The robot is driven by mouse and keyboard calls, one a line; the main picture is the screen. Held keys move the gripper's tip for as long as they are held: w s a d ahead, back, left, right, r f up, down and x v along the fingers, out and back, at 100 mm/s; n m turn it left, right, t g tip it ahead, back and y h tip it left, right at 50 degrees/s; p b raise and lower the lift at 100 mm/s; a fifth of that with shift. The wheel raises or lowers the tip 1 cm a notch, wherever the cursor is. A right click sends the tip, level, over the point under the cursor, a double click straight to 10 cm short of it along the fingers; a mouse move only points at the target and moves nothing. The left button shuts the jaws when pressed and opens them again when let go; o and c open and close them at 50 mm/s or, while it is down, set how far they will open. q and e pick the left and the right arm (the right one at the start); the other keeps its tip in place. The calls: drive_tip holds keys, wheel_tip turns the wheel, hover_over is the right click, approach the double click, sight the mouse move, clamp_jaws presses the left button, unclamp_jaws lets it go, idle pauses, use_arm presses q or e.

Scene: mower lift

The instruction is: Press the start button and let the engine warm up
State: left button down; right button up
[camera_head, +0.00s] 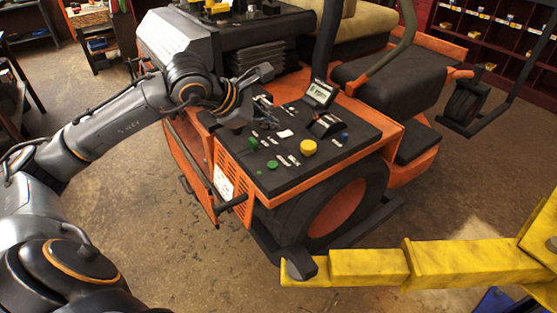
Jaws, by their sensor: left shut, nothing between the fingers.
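The orange mower (395,135) stands with its black control panel (315,165) facing up. The panel carries a green button (253,143), a second green button (272,165), a yellow knob (308,147), a blue knob (344,137) and a small display (320,92). The labels are too small to read, so I cannot tell which button is the start button. My left gripper (252,92) is shut and empty, above the panel's far left corner, behind the green buttons. It hides part of that corner. My right gripper is not in view.
A yellow lift arm (420,265) reaches in from the right, in front of the mower's wheel (335,207). An orange side frame with a black handle (232,204) juts out at the panel's left. Shelves (500,30) line the back right. Floor at left is clear.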

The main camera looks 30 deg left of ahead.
sight(270, 166)
use_arm(q)
wheel_tip(270, 166, down, 8)
drive_tip(key=b, duration=0.5)
drive_tip(key=shift+f+b, duration=0.15)
drive_tip(key=shift+b, duration=0.2)
drive_tip(key=shift+f+b, duration=0.3)
drive_tip(key=shift+b, duration=0.05)
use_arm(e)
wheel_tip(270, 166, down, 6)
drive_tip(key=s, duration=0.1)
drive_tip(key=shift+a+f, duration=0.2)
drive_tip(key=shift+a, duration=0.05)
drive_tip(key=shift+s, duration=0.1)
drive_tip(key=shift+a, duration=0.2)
use_arm(q)
drive_tip(key=shift+f+b, duration=0.4)
drive_tip(key=shift+b, duration=0.3)
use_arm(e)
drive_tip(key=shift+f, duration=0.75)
